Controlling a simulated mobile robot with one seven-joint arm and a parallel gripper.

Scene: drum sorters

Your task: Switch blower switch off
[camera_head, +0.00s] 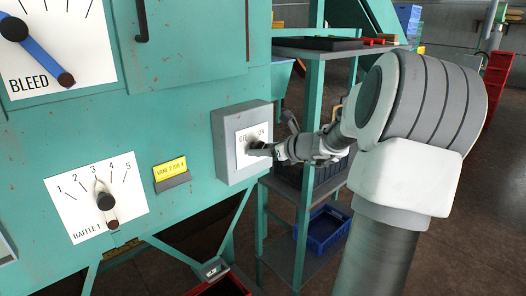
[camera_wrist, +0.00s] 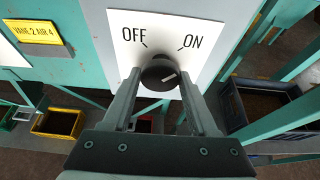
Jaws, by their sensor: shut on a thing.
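The blower switch is a grey box (camera_head: 228,160) on the teal machine's side, with a white plate marked OFF on the left and ON on the right. Its round black knob (camera_wrist: 158,70) sits below the words in the wrist view. The knob's short white mark lies right of its middle and slants up to the right, nearer the ON side. My gripper (camera_wrist: 160,76) is shut on the knob, one finger on each side. In the head view my gripper (camera_head: 264,150) reaches the plate from the right and partly hides the knob.
A yellow label (camera_head: 170,174) and the BAFFLE 1 dial (camera_head: 72,205) are left of the box. The BLEED dial (camera_head: 75,55) is at upper left. A teal shelf rack (camera_head: 308,110) with a blue crate (camera_head: 322,228) stands close behind my arm.

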